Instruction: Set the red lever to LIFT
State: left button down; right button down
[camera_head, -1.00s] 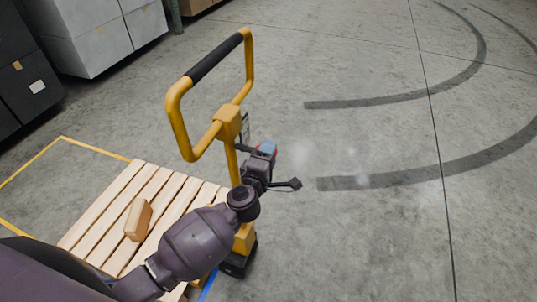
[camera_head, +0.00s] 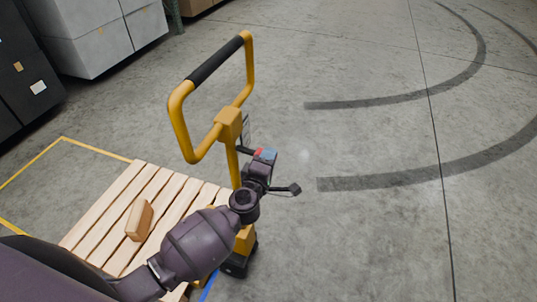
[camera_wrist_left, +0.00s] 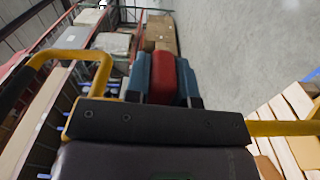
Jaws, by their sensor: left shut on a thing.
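The yellow pallet-truck handle (camera_head: 228,122) stands upright with a black grip bar on its loop. My left gripper (camera_head: 264,155) is at the right side of its column, below the loop. The red lever (camera_wrist_left: 163,78) is between the two blue fingertips of my left gripper (camera_wrist_left: 164,82) in the left wrist view. My left gripper is shut on it. In the head view only a small patch of red (camera_head: 259,152) shows beside a blue fingertip. The lever's pivot and any LIFT marking cannot be read. My right gripper is not in view.
A wooden pallet (camera_head: 98,212) with a small brown box (camera_head: 139,220) lies left of the column. Grey cartons (camera_head: 95,35) and a dark cabinet (camera_head: 25,75) stand at the back left. The floor on the right is clear, with dark curved marks.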

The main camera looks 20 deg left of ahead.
pick_arm(q)
jog(key=shift+a+f+m+p, duration=0.2)
jog(key=shift+f+m+p, duration=0.55)
jog(key=shift+m, duration=0.35)
jog(key=shift+a+f+m+p, duration=0.3)
jog(key=shift+f+m, duration=0.4)
jog(key=shift+m, duration=0.3)
jog(key=c, duration=1)
grip_release()
jog(key=shift+o, duration=0.2)
jog(key=shift+d, duration=0.1)
